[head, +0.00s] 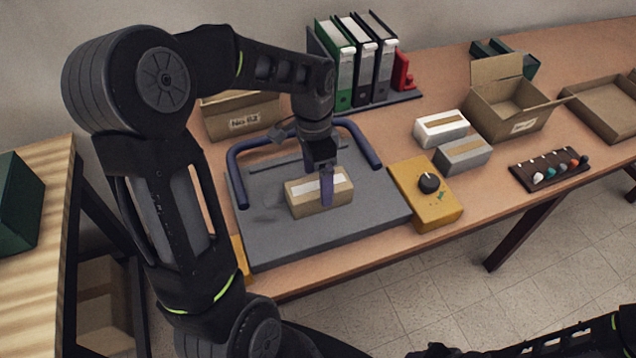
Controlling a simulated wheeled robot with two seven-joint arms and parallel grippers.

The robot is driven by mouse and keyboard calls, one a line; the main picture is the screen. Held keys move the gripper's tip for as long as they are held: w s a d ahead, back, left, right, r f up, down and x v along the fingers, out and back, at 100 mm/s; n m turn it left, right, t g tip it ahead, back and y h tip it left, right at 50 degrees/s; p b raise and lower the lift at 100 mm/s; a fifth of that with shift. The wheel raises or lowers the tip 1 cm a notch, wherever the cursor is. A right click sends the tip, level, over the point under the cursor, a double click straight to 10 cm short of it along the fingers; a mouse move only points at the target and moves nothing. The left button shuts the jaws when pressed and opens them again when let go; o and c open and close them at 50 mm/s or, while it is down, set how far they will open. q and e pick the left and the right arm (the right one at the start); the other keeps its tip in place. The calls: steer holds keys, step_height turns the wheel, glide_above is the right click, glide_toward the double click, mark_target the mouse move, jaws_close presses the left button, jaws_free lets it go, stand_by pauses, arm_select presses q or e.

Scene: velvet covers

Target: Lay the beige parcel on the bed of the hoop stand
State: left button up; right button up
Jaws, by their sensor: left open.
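The beige parcel (306,203), a small box with a white strip on top, sits on the grey bed (285,243) of the hoop stand. The stand's blue hoop (362,143) rises at the back and sides of the bed, and my arm hides part of it. My left gripper (325,185) is open and points down at the parcel. One finger shows in front of the parcel's near face; the other is mostly hidden. Part of my right arm shows at the bottom right edge, and its jaws cannot be made out.
Right of the stand lies a yellow box with a black knob (428,183). Beyond are a white box (441,127), a grey box (463,154), an open carton (507,105) and a dark pegged rack (549,169). Binders (360,60) and a labelled carton (240,116) stand behind.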

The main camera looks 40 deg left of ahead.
mark_target(316, 180)
arm_select(q)
steer(key=r, duration=0.5)
steer(key=shift+w+a+r, duration=0.2)
steer(key=shift+a+r, duration=0.1)
steer(key=shift+r, duration=0.1)
stand_by(0.4)
